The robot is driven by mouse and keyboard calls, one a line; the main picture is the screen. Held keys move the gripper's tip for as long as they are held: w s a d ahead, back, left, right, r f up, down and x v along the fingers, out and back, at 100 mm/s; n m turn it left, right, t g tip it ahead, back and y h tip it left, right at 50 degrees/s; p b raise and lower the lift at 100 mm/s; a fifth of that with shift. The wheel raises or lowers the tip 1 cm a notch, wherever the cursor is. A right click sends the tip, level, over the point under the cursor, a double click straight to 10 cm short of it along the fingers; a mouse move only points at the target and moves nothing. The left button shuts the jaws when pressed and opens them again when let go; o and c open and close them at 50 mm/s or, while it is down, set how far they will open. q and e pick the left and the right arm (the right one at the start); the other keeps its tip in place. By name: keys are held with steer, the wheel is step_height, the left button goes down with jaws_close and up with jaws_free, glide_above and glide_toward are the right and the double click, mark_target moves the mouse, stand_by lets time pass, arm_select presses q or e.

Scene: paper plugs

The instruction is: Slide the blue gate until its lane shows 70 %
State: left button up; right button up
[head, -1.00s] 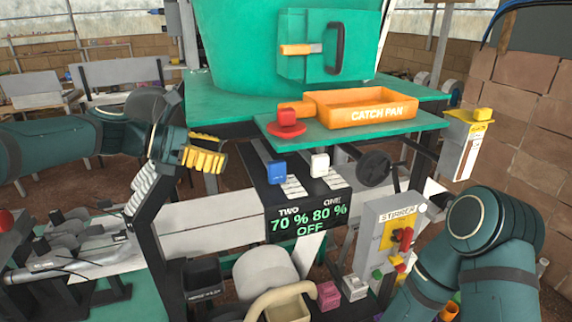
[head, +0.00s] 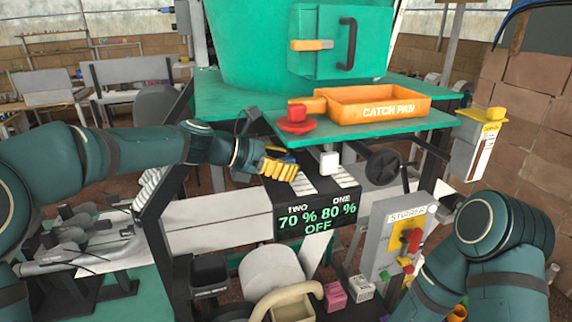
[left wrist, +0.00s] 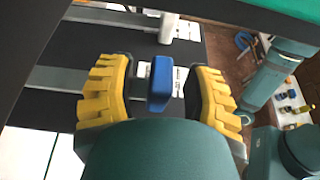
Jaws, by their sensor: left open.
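The blue gate's knob (left wrist: 160,83) stands between the two yellow fingers of my left gripper (left wrist: 161,90) in the left wrist view, with gaps on both sides. In the head view my left gripper (head: 277,167) covers most of the blue knob, and only a bit of blue shows behind the fingers. The gripper is open. The white gate knob (head: 329,162) stands to the right on the same black panel; it also shows in the left wrist view (left wrist: 167,28). The display (head: 316,217) reads TWO 70 %, ONE 80 % and OFF. My right gripper is not in view.
The green shelf with the orange catch pan (head: 378,107) and a red button (head: 297,117) overhangs just above the panel. A grey stirrer box (head: 394,240) with a red switch stands at the lower right, near my right arm.

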arm_select(q)
steer(key=shift+o, duration=0.2)
steer(key=shift+d, duration=0.15)
jaws_close()
steer(key=shift+p, duration=0.7)
steer(key=shift+s+f, duration=0.1)
steer(key=shift+c, duration=0.2)
jaws_free()
